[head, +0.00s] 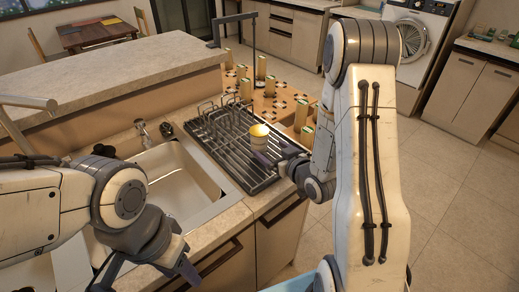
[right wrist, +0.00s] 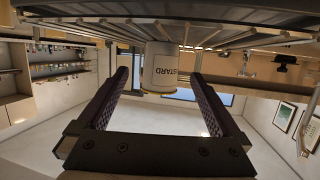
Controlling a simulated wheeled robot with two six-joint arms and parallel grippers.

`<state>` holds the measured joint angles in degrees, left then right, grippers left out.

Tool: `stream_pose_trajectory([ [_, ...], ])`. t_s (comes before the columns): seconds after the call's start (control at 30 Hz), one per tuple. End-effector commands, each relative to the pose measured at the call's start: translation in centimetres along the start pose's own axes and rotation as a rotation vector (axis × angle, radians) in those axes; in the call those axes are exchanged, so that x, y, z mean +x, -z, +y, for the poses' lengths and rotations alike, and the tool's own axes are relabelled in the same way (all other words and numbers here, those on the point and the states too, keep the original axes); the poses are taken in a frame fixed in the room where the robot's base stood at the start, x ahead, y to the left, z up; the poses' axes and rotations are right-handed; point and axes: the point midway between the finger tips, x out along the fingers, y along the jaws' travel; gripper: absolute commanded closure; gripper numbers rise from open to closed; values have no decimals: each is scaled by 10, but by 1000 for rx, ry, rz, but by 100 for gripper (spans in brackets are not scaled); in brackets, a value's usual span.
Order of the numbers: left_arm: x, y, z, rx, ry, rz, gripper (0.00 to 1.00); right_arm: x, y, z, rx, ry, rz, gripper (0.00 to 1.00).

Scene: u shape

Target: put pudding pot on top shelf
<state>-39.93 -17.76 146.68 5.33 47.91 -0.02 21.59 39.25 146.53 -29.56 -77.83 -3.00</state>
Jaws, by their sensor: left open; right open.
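The pudding pot (head: 259,139), a small pale pot with a yellow top, stands upright on the dark wire dish rack (head: 212,148) beside the sink. In the right wrist view the pot (right wrist: 160,70) appears upside down with part of a printed word showing. My right gripper (head: 274,158) is open at the pot's right side. Its fingers lie to either side of the pot in the right wrist view, with gaps visible; the pot is near the tips. My left gripper (head: 147,276) is open and empty over the counter front. I cannot identify the top shelf in the head view.
The sink (head: 180,180) and its tap lie left of the rack, and a raised counter (head: 120,85) stands behind. Wire prongs rise from the rack's back. Several small upright items stand on a patterned surface (head: 285,100) beyond. Open floor (head: 450,170) lies to the right.

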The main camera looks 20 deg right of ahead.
Motion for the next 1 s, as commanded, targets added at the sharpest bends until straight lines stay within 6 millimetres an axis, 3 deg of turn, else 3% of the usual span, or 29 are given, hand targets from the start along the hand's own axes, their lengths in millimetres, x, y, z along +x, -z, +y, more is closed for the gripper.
stream_pose_trajectory([
  [0.03,13,-1,-1,0,0,0,50,3,-5,-1,-3,0,4,0],
  [0.23,22,-1,-2,0,0,0,50,26,-1,-1,-1,1,1,0],
  [0.37,18,-1,-1,0,0,0,50,32,2,-1,0,1,0,0],
  [0.7,3,0,0,0,0,0,50,76,2,-2,0,1,-1,0],
  [0.97,4,0,0,0,0,0,50,79,1,-2,0,0,-1,0],
  [1.0,4,0,0,0,0,0,50,79,1,-2,0,0,-1,15],
])
